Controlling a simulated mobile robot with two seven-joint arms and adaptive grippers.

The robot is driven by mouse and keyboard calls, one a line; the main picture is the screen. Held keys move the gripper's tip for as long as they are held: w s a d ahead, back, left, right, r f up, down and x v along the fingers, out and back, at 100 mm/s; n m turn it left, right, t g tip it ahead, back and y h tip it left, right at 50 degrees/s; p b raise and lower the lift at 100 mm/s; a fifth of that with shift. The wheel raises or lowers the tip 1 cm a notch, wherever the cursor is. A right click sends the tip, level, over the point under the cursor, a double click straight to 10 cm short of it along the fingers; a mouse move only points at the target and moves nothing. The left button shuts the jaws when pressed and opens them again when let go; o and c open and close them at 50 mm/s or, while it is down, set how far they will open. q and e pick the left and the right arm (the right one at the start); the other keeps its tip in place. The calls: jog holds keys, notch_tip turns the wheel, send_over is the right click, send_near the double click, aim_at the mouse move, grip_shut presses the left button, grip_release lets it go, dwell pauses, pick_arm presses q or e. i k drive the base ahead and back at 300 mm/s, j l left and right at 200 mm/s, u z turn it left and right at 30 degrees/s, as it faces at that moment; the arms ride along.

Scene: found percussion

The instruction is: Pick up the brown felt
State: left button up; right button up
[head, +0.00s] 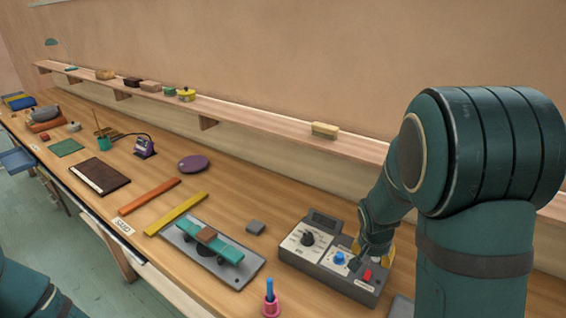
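A small brown piece (206,234), which looks like the brown felt, lies across the middle of a teal bar-shaped object (226,251). That object rests on a grey tray (183,246) near the front of the bench. My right arm comes down at the right. Its gripper (364,257) is low over the right part of a grey control box, well to the right of the brown piece.
The control box (317,262) has knobs and a red button. A pink holder (271,304) stands in front. A shelf (258,117) runs along the wall.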

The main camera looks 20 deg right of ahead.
aim_at(206, 236)
jog(key=k, duration=1)
